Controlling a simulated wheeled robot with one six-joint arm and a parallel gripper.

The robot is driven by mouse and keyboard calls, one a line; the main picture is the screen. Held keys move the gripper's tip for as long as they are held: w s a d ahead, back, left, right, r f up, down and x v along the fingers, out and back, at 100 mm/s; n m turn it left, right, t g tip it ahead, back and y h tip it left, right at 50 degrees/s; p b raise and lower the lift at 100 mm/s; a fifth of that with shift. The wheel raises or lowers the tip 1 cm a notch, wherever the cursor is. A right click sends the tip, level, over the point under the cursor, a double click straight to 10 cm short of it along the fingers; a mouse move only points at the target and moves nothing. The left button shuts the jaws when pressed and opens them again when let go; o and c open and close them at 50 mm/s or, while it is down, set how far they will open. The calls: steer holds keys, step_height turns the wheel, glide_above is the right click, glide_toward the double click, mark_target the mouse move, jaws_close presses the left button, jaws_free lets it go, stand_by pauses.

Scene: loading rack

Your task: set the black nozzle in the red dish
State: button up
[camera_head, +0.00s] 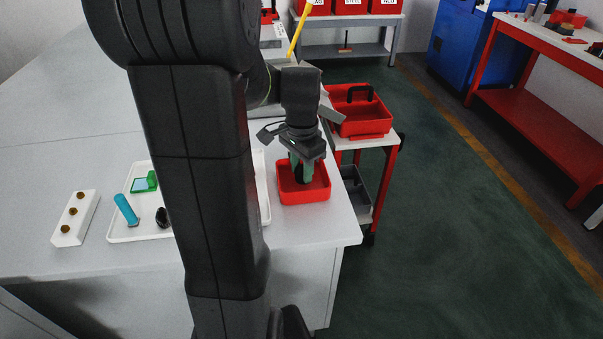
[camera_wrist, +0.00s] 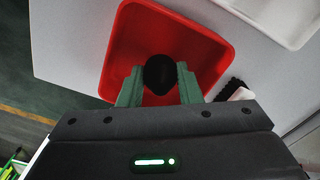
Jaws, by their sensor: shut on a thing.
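The red dish (camera_head: 318,191) sits on the white table near its right edge. It also shows in the wrist view (camera_wrist: 210,62). My gripper (camera_head: 300,172) points down into the dish, its green fingers shut on the black nozzle (camera_wrist: 159,73). In the wrist view the nozzle shows as a dark rounded shape between the fingertips, over the dish floor. In the head view the fingers and dish wall mostly hide it. I cannot tell whether the nozzle touches the dish floor.
A white tray (camera_head: 118,233) left of the dish holds a teal cylinder (camera_head: 126,210), a green item (camera_head: 145,182) and a dark oval piece (camera_head: 162,217). A white block (camera_head: 75,219) with brass knobs stands further left. A cart with a red toolbox (camera_head: 360,112) stands behind right.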

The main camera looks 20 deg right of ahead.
steer(key=shift+f, duration=0.85)
steer(key=shift+f, duration=0.2)
steer(key=o, duration=1)
steer(key=shift+c, duration=0.2)
steer(key=shift+r, duration=0.1)
step_height(320, 180, up, 12)
steer(key=shift+r+p, duration=0.15)
steer(key=shift+p, duration=0.25)
